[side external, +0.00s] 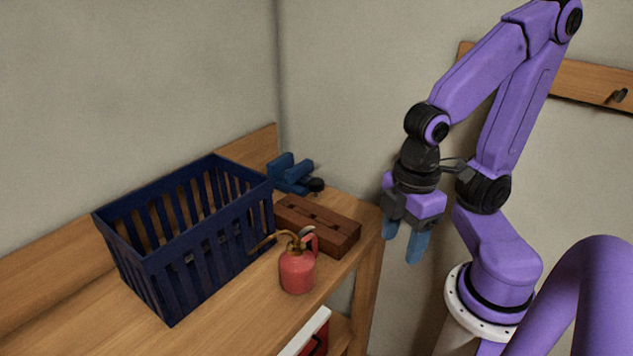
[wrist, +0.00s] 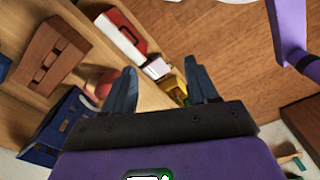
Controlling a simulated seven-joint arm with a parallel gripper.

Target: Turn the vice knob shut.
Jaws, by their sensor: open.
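The blue vice (side external: 290,172) sits at the far corner of the wooden bench, against the wall in the side view. Its dark round knob (side external: 317,185) faces right, towards my side. How far the knob is turned is too small to tell. My gripper (side external: 403,240) hangs with its blue fingers pointing down, apart and empty, to the right of the bench end and clear of the vice. In the wrist view, the two fingers (wrist: 160,82) are spread with nothing held. The knob cannot be made out there.
A brown slotted block (side external: 318,224) lies just in front of the vice. A red oil can (side external: 298,268) with a thin spout stands nearer. A large navy crate (side external: 190,264) fills the bench's left. Free air lies between the bench end and my gripper.

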